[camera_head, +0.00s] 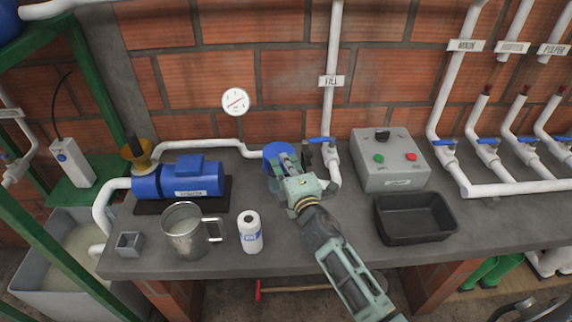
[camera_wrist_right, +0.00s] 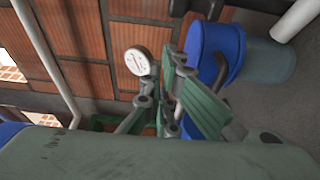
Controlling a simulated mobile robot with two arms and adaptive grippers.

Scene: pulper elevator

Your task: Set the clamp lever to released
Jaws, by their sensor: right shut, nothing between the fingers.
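My right gripper (camera_head: 286,163) reaches in from the lower right over the bench. It is shut and empty, beside a blue-topped canister (camera_head: 277,149) and partly covering it. In the right wrist view the gripper's green fingers (camera_wrist_right: 185,92) are close to the canister's blue band (camera_wrist_right: 222,52); I cannot tell whether they touch. A dark bar (camera_wrist_right: 200,7) crosses above the canister there. I cannot tell whether it is the clamp lever, and no lever shows clearly enough to read its position. My left gripper is not in view.
A FILL pipe with a blue-handled valve (camera_head: 322,140) stands just right of the gripper. A grey control box (camera_head: 389,160) and black tray (camera_head: 447,215) are further right. A blue pump (camera_head: 190,178), metal jug (camera_head: 184,240) and white bottle (camera_head: 249,237) stand left.

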